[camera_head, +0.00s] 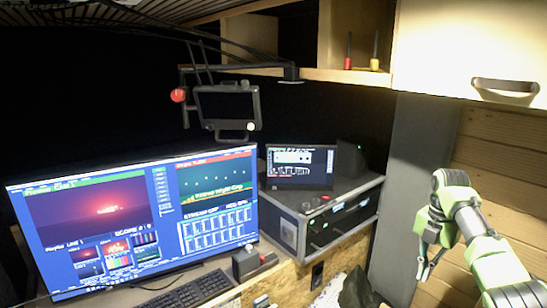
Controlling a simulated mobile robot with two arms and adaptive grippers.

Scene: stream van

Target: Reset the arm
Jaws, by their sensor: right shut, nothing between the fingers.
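My right arm comes in from the right edge, with green and dark links. Its gripper (427,262) points down in front of the grey panel and the wooden wall. The fingers are dark and small in the picture, shut with nothing between them. The gripper touches nothing that I can make out. My left gripper does not show.
A wide monitor (130,222) stands at the left, with a keyboard (185,292) below it. A rack case (325,215) carries a small screen (300,167). A camera monitor (228,107) hangs from an arm. A cabinet (470,45) with a handle is at the upper right.

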